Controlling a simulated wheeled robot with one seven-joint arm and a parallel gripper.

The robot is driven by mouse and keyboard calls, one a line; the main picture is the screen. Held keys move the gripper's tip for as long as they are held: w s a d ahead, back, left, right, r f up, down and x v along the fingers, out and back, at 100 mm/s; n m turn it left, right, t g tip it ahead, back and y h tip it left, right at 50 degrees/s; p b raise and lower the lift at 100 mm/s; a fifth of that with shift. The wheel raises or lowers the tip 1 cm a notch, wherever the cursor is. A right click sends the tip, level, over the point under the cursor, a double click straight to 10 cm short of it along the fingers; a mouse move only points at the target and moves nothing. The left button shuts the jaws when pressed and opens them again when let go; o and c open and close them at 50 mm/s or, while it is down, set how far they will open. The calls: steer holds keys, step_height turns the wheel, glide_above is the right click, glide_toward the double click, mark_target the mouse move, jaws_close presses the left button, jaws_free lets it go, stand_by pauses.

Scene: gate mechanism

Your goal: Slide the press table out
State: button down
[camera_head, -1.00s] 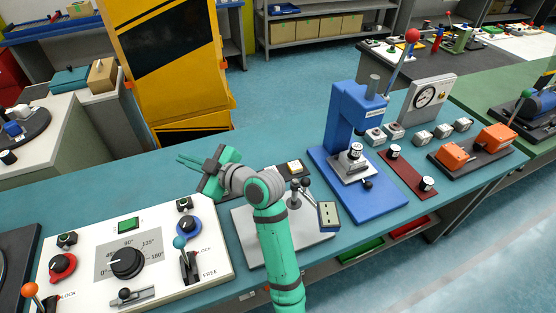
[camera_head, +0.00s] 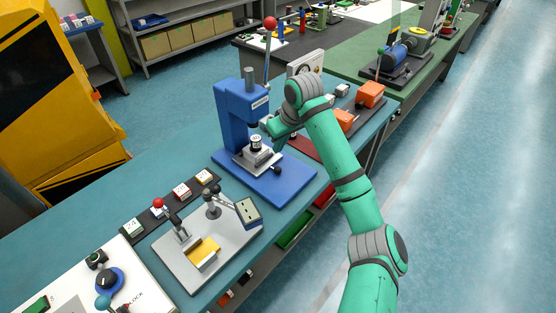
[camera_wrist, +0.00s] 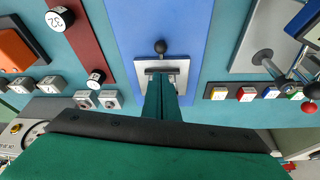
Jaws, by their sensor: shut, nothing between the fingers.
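The blue press (camera_head: 236,122) stands on a blue base plate at the middle of the bench. Its grey press table (camera_head: 262,160) carries a small cylinder (camera_head: 256,142) with a white label band. A black knob (camera_head: 278,169) is on the table's front. My gripper (camera_head: 268,124) is shut and empty, close to the press column and above the table. In the wrist view my gripper (camera_wrist: 160,76) points at the grey table (camera_wrist: 181,64), with the black knob (camera_wrist: 160,47) beyond the fingertips. I cannot tell if the fingers touch anything; they hide part of the table.
The press lever with a red ball (camera_head: 271,23) rises above the press. A grey clamp fixture (camera_head: 180,262) is to the left. A dark red strip with labelled weights (camera_wrist: 75,30) and orange boxes (camera_head: 370,94) lie on the other side. Blue base is bare near the front (camera_head: 292,182).

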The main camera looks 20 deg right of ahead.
mark_target(272, 164)
steer(key=x, duration=1)
steer(key=shift+s+d+f, duration=0.2)
steer(key=shift+d+f, duration=0.05)
steer(key=shift+d, duration=0.15)
steer(key=shift+w, duration=0.15)
